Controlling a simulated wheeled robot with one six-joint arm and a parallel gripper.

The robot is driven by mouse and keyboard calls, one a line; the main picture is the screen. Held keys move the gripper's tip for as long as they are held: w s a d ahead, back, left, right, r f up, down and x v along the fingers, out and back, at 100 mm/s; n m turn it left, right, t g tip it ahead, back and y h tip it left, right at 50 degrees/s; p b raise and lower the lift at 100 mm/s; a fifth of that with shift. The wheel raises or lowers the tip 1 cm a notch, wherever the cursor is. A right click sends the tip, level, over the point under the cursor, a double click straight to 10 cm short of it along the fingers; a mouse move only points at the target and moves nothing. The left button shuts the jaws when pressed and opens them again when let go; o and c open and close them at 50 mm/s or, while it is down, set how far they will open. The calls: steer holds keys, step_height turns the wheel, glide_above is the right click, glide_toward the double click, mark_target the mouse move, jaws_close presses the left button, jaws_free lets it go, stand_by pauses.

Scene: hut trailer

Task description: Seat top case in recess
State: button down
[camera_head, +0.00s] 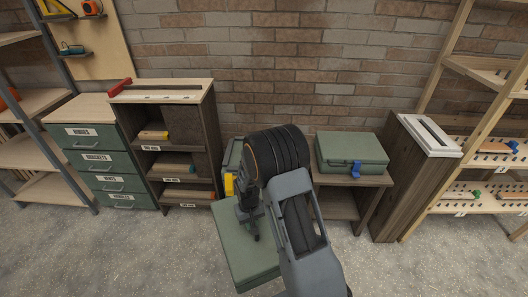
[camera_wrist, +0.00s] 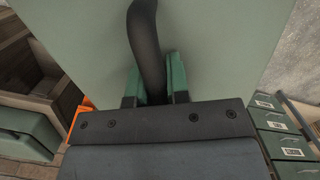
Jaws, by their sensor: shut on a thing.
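A flat green case (camera_head: 252,268) hangs below my gripper (camera_head: 250,225), which is shut on it; the grip is largely hidden by my arm. In the wrist view the case's broad green face (camera_wrist: 220,45) fills the top, with a dark curved bar (camera_wrist: 143,45) between two green pieces at the jaws. A second green case (camera_head: 350,147) with a blue latch (camera_head: 355,169) lies flat on a low wooden stand (camera_head: 378,180). A further green item with a yellow part (camera_head: 229,185) shows partly behind my arm. I cannot make out a recess.
A green drawer unit (camera_head: 100,160) and a dark open shelf unit (camera_head: 165,150) stand at left. A tall wooden box with a slotted white top (camera_head: 425,135) stands right of the stand, and pegged shelving (camera_head: 490,150) is beyond it. The grey floor (camera_head: 120,255) in front is clear.

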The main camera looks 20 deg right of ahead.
steer(key=shift+d+r+p, duration=0.2)
steer(key=shift+r+p, duration=1.45)
steer(key=shift+r, duration=0.5)
steer(key=shift+s+d+r+m, duration=0.3)
steer(key=shift+d+r+m, duration=0.2)
steer(key=shift+d+m, duration=0.25)
steer(key=s+d+r+m+t, duration=0.1)
steer(key=s+d+r+m, duration=0.3)
steer(key=d+r+m, duration=0.6)
steer(key=s+d+r+m+t+y, duration=0.1)
steer(key=s+d+r+m, duration=0.4)
steer(key=d+r+m, duration=0.5)
steer(key=d+m, duration=0.1)
steer(key=d, duration=0.4)
steer(key=shift+d+r+m, duration=0.35)
steer(key=shift+d, duration=0.05)
steer(key=shift+s, duration=0.1)
